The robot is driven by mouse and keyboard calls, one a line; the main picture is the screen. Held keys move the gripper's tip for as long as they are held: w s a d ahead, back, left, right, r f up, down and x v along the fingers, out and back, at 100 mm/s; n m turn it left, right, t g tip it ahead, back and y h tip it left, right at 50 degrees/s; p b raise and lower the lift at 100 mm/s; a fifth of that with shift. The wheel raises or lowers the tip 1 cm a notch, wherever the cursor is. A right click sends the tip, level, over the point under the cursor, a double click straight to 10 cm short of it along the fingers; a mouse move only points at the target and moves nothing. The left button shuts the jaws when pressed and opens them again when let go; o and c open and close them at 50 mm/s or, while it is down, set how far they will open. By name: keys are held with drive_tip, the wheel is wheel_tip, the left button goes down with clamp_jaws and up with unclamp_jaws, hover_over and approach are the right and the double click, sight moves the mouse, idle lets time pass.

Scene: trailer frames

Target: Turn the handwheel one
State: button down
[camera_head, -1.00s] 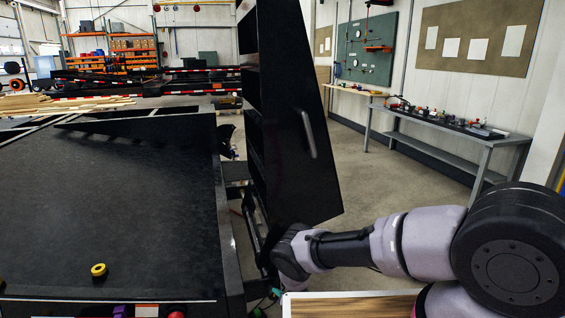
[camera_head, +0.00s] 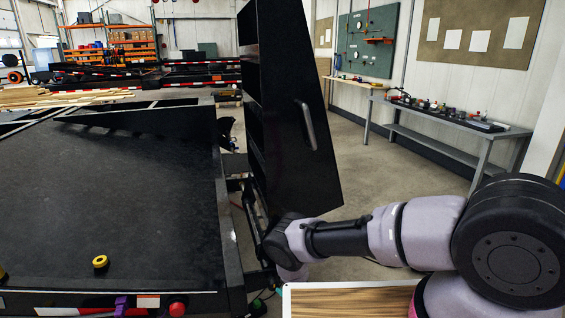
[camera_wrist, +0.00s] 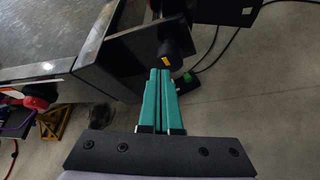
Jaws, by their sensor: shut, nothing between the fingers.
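My gripper (camera_wrist: 159,73) shows in the wrist view as two teal fingers side by side, shut and empty. Just beyond the fingertips is a dark round part (camera_wrist: 174,51) with a small yellow mark, by the corner of the black trailer frame (camera_wrist: 120,57). I cannot tell whether the tips touch it. I cannot make out a clear handwheel in either view. In the head view my arm reaches to the trailer's near right corner, below the raised black ramp (camera_head: 290,120); my fingers are hidden there.
The flat black trailer bed (camera_head: 120,200) fills the left, with a yellow ring (camera_head: 100,262) and a red round part (camera_head: 177,309) at its near edge. A dark cable (camera_wrist: 222,52) lies on the floor. A grey workbench (camera_head: 450,126) stands at right, with open floor before it.

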drive_tip(key=shift+s, duration=0.25)
